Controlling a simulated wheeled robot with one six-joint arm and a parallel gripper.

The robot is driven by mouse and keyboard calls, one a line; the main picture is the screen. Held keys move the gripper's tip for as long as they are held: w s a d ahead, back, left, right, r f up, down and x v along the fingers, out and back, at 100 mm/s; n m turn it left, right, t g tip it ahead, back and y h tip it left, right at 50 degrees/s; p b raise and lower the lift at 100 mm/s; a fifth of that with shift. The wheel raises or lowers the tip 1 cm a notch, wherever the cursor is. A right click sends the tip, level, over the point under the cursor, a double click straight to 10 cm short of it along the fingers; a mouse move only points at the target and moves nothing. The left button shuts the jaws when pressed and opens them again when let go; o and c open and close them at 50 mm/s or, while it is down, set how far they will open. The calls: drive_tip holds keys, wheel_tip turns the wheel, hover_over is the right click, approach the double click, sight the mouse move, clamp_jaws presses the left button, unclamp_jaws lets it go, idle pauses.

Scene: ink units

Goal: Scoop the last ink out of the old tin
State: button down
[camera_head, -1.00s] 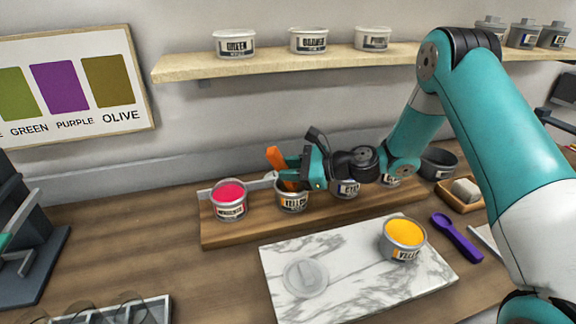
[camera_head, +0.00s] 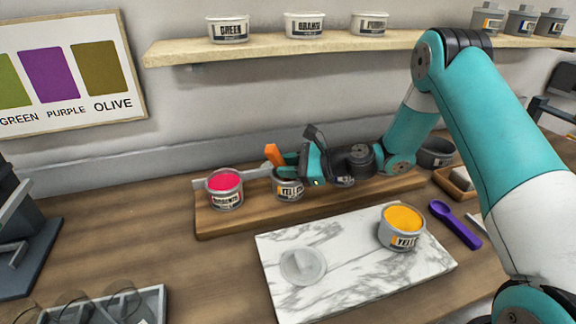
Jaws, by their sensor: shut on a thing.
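The old tin (camera_head: 289,194) is a grey tin with a yellow label, standing on the wooden rack behind the marble slab. My gripper (camera_head: 298,174) is right above its rim, shut on an orange-handled tool (camera_head: 274,154). The handle's top sticks up left of the fingers. The tool's lower end and the inside of this tin are hidden by the gripper. Another yellow-labelled tin (camera_head: 402,240), full of yellow ink, stands open on the right part of the marble slab (camera_head: 345,278). A pale round lid (camera_head: 303,267) lies on the slab's left part.
An open magenta-filled tin (camera_head: 225,188) stands close to the left on the wooden rack (camera_head: 240,222). Another tin is partly hidden beneath my wrist. A purple spoon (camera_head: 455,224) lies right of the slab. A shelf (camera_head: 345,47) with tins runs above. Bare table lies left of the slab.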

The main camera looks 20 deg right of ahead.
drive_tip(key=shift+f, duration=0.15)
idle(0.4)
wheel_tip(320, 180, up, 11)
drive_tip(key=p, duration=0.9)
